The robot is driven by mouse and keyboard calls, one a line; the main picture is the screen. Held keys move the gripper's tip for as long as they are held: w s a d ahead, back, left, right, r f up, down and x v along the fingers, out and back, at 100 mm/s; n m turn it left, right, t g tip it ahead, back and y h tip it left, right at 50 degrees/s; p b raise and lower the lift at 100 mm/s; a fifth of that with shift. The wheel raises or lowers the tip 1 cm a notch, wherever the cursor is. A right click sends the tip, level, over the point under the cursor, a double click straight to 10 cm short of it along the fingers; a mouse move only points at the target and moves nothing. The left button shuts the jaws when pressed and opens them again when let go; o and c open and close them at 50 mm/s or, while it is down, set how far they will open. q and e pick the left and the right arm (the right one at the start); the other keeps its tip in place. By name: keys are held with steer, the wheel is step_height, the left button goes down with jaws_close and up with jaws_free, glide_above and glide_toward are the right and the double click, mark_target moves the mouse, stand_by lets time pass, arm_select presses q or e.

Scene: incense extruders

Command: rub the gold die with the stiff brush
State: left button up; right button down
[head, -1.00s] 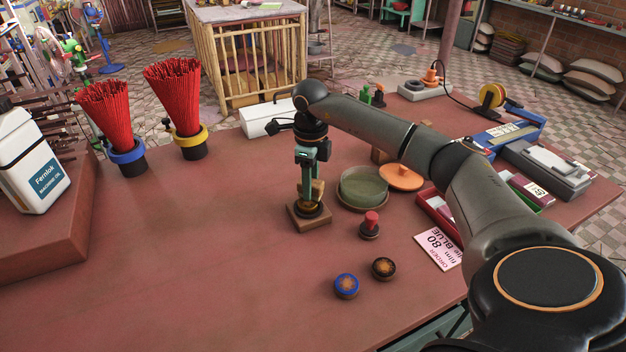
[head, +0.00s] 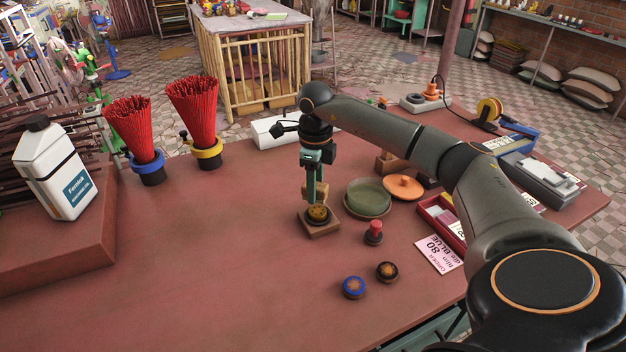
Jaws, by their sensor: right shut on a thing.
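The gold die (head: 318,212) is a small round disc with a dark patterned face, seated on a square wooden block (head: 322,231) in the middle of the table. My right gripper (head: 315,187) points down just behind and above the die. It is shut on a small tan piece, which looks like the stiff brush (head: 322,194). The fingers hide part of the brush, and I cannot tell whether it touches the die. My left gripper is not in view.
A green dish (head: 368,197) and orange lid (head: 403,187) are behind. Red stick bundles (head: 194,112) and a white bottle (head: 55,175) stand left. The front-left table is clear.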

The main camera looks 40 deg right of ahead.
step_height(320, 180, up, 2)
steer(key=shift+r+p, duration=0.1)
steer(key=shift+p, duration=0.45)
